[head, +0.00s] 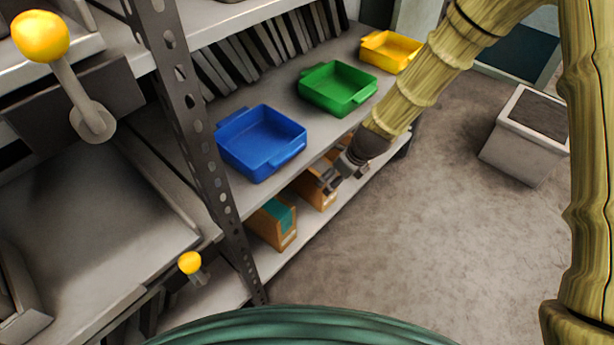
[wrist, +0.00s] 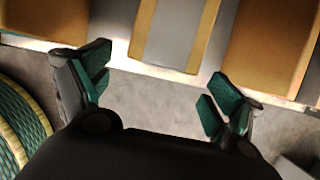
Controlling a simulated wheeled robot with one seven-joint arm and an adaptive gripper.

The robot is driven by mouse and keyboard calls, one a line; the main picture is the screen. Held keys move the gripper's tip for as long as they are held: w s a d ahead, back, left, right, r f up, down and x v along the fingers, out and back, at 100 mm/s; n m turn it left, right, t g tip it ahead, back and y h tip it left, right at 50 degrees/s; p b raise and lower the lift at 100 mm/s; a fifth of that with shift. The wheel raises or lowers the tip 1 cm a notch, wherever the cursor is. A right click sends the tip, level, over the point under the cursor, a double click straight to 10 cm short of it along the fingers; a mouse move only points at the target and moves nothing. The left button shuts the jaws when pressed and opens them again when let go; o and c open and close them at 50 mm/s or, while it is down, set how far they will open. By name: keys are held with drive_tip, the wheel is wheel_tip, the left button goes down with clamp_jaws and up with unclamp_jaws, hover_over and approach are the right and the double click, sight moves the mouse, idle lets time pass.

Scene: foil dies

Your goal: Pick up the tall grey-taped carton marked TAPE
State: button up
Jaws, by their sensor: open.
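In the wrist view, a brown carton with a wide grey tape band (wrist: 174,36) stands at the top middle, straight ahead of my gripper (wrist: 162,74). My gripper is open and empty, its two teal-padded fingers spread to either side of the carton's line. The fingertips appear short of the carton, not closed on it. No TAPE marking can be read. In the head view, my gripper (head: 332,182) is at the front of the lower shelf, beside a brown carton (head: 313,192). My arm partly hides the cartons there.
Brown cartons flank the grey-taped one at left (wrist: 50,18) and right (wrist: 268,45). A teal-taped carton (head: 272,222) stands nearer on the lower shelf. Blue (head: 262,143), green (head: 338,88) and yellow (head: 391,51) trays sit above. A grey bin (head: 524,140) stands right; the floor between is clear.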

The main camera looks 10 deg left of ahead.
sight(329, 181)
drive_tip(key=shift+w+a, duration=0.3)
drive_tip(key=b+x, duration=0.3)
drive_tip(key=x, duration=0.2)
drive_tip(key=c, duration=1.6)
drive_tip(key=shift+o, duration=0.2)
drive_tip(key=shift+r+p, duration=0.25)
drive_tip(key=shift+p, duration=0.1)
